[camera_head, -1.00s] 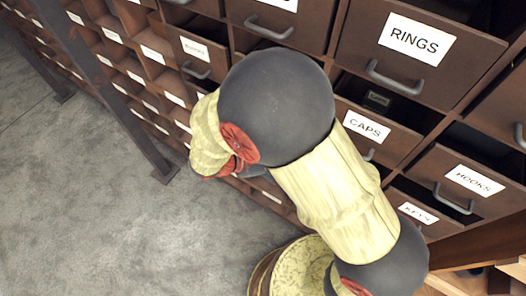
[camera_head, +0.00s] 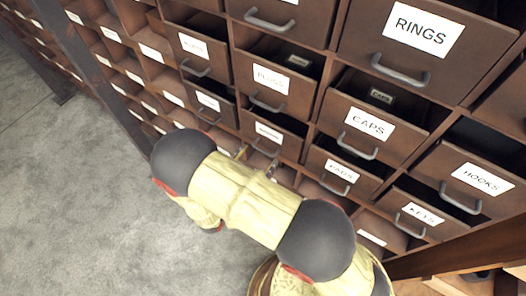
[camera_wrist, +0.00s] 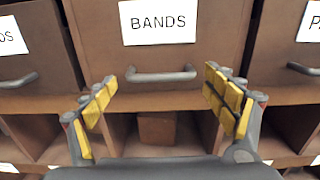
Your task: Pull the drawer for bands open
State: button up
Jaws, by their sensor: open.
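The bands drawer (camera_wrist: 188,58) is a brown drawer front with a white "BANDS" label (camera_wrist: 159,22) in the middle of the wrist view. Its grey bar handle (camera_wrist: 161,75) runs sideways below the label. My gripper (camera_wrist: 160,88) is open and empty, its yellow-padded fingers spread to the left and right of the handle, which appears between them. I cannot tell whether they touch the drawer. In the head view, the gripper (camera_head: 256,160) is at the drawer's lower part, partly hidden by my arm; the small label (camera_head: 268,132) is hard to read there.
Labelled drawers surround it, including plugs (camera_head: 270,78), caps (camera_head: 368,124), pads (camera_head: 341,171) and rings (camera_head: 421,30). Open compartments (camera_wrist: 158,129) lie below the bands drawer. A dark post (camera_head: 100,85) stands at the left. The grey floor (camera_head: 70,200) at left is clear.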

jog(key=shift+x, duration=1.35)
jog(key=shift+c, duration=0.6)
jog(key=c, duration=1.5)
jog(key=shift+c, duration=0.2)
